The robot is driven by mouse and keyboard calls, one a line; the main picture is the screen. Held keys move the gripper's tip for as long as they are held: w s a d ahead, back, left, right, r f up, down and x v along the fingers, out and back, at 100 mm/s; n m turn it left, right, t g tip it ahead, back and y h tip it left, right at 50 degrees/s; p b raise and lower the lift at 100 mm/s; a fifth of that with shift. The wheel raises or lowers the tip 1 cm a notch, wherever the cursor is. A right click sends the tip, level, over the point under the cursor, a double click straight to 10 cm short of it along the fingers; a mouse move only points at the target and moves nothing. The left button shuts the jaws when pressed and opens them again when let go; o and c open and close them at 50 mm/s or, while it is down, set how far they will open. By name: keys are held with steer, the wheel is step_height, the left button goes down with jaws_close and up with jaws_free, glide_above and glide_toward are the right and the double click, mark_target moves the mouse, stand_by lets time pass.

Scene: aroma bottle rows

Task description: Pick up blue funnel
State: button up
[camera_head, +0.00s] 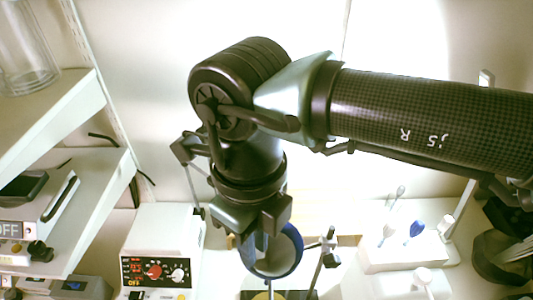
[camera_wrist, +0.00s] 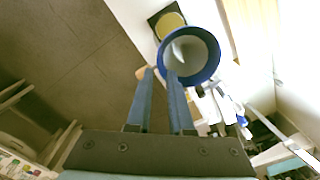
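The blue funnel (camera_wrist: 196,82) shows in the wrist view as a wide round mouth with a blue rim and a pale inside. It also shows in the head view (camera_head: 289,266), below my gripper at the ring stand. My gripper (camera_wrist: 161,72) has two blue fingers with a clear gap between them. The fingertips are at the left edge of the funnel, and the right one overlaps its rim in the wrist view. I cannot tell whether they touch it. In the head view my gripper (camera_head: 256,240) partly hides the funnel.
A white device with dials (camera_head: 159,270) stands left of the funnel. A metal stand rod with a clamp (camera_head: 327,245) is close on its right. A white rack (camera_head: 402,252) holds several small tools farther right. Shelves (camera_head: 50,125) are at the left.

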steer(key=shift+w+a+f+p, duration=0.15)
steer(key=shift+f+p, duration=0.45)
steer(key=shift+f, duration=0.95)
steer(key=shift+a+f+p, duration=0.25)
steer(key=shift+f+p, duration=0.3)
steer(key=shift+f, duration=0.95)
jaws_close()
